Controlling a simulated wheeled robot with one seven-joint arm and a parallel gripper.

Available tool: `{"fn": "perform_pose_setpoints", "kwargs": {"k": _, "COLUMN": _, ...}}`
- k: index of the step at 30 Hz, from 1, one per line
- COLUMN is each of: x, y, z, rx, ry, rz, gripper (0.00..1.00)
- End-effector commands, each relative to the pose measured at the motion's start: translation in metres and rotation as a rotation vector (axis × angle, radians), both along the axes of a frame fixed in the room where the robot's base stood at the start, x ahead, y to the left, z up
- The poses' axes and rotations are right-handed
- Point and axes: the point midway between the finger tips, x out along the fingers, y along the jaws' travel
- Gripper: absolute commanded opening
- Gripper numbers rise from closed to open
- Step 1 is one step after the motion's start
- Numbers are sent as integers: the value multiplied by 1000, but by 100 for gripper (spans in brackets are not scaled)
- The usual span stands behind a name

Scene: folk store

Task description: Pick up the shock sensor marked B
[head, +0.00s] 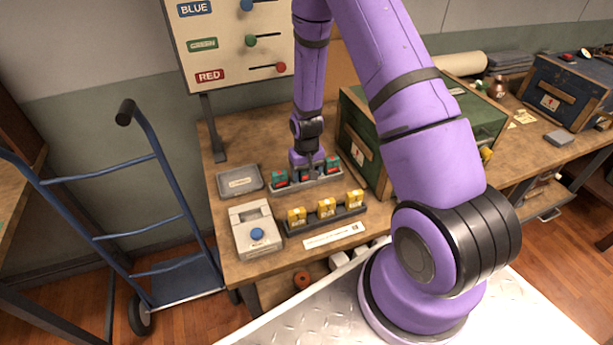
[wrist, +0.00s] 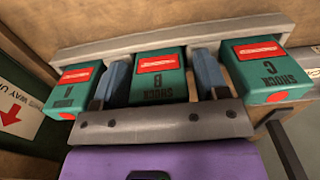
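Three green shock sensors with red labels stand in a grey rack (head: 318,183) on the workbench. The one marked B (wrist: 158,88) is in the middle; it also shows in the head view (head: 305,178) below my gripper. The one marked C (wrist: 264,74) is to its right in the wrist view. The left one (wrist: 74,90) has an unreadable letter there. My gripper (wrist: 163,78) points down over the rack, with one blue finger on each side of sensor B. The fingers appear slightly apart from its sides. Their tips are partly hidden between the sensors.
A second rack (head: 340,217) with yellow parts stands in front. A green crate (head: 359,140) stands close on the right. A blue hand truck (head: 155,215) is beside the bench.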

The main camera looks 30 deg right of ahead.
Motion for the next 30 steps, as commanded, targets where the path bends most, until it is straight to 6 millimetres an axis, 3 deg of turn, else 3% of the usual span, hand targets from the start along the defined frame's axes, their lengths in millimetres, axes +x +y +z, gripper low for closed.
{"fn": "perform_pose_setpoints", "kwargs": {"k": 1, "x": 0, "y": 0, "z": 0, "rx": 0, "ry": 0, "rz": 0, "gripper": 56}}
{"fn": "perform_pose_setpoints", "kwargs": {"k": 5, "x": 0, "y": 0, "z": 0, "rx": 0, "ry": 0, "rz": 0, "gripper": 26}}
{"fn": "perform_pose_setpoints", "kwargs": {"k": 6, "x": 0, "y": 0, "z": 0, "rx": 0, "ry": 0, "rz": 0, "gripper": 24}}
{"fn": "perform_pose_setpoints", "kwargs": {"k": 19, "x": 0, "y": 0, "z": 8, "rx": 0, "ry": -1, "rz": 0, "gripper": 24}}
{"fn": "perform_pose_setpoints", "kwargs": {"k": 30, "x": 0, "y": 0, "z": 52, "rx": 0, "ry": -2, "rz": 0, "gripper": 24}}
